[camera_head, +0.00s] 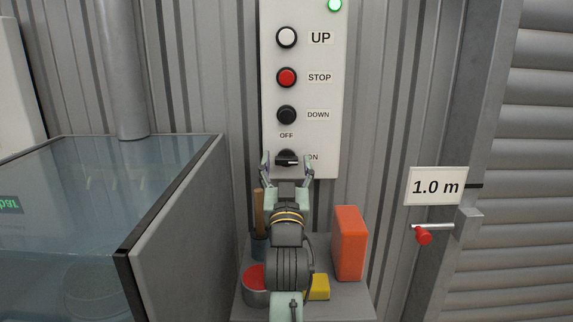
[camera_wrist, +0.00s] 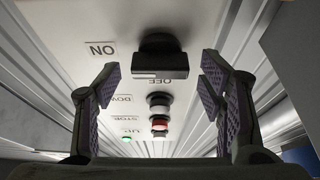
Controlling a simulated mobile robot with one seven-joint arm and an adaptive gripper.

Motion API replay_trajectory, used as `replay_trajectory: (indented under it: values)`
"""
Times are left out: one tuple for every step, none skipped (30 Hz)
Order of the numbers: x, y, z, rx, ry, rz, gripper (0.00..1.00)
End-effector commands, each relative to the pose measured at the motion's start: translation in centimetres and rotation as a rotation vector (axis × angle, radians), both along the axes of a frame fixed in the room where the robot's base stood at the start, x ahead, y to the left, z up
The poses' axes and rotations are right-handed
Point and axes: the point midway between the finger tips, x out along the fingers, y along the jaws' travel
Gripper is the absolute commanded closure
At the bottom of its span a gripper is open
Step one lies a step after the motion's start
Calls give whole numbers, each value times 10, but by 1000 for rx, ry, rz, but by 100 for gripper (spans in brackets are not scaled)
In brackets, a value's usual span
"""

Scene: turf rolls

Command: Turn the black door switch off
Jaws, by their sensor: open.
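The black door switch (camera_head: 287,158) is a rotary knob low on a white control panel (camera_head: 272,100). Its handle lies sideways, with the right end towards the partly hidden ON label (camera_head: 313,157); the OFF label (camera_head: 286,135) is above it. My gripper (camera_head: 287,166) is open in front of the knob, one finger on each side, and holds nothing. In the wrist view, which is upside down, the knob (camera_wrist: 160,57) shows between and beyond the spread fingers (camera_wrist: 160,85), with no visible contact.
White, red and black buttons (camera_head: 286,77) line the panel above the switch, under a lit green lamp (camera_head: 334,4). Below, a shelf holds an orange box (camera_head: 349,243), a red-topped tin (camera_head: 256,283) and a yellow block (camera_head: 317,288). A glass-topped cabinet (camera_head: 180,215) stands left.

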Motion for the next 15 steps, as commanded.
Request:
replay_trajectory:
  values:
    - [0, 0, 0, 0, 0, 0, 37]
    - [0, 0, 0, 0, 0, 0, 37]
    - [0, 0, 0, 0, 0, 0, 38]
    - [0, 0, 0, 0, 0, 0, 40]
    - [0, 0, 0, 0, 0, 0, 42]
    - [0, 0, 0, 0, 0, 0, 45]
    - [0, 0, 0, 0, 0, 0, 47]
    - [0, 0, 0, 0, 0, 0, 49]
    - [0, 0, 0, 0, 0, 0, 51]
    - [0, 0, 0, 0, 0, 0, 53]
    - [0, 0, 0, 0, 0, 0, 55]
    - [0, 0, 0, 0, 0, 0, 58]
    - [0, 0, 0, 0, 0, 0, 60]
    - [0, 0, 0, 0, 0, 0, 62]
    - [0, 0, 0, 0, 0, 0, 65]
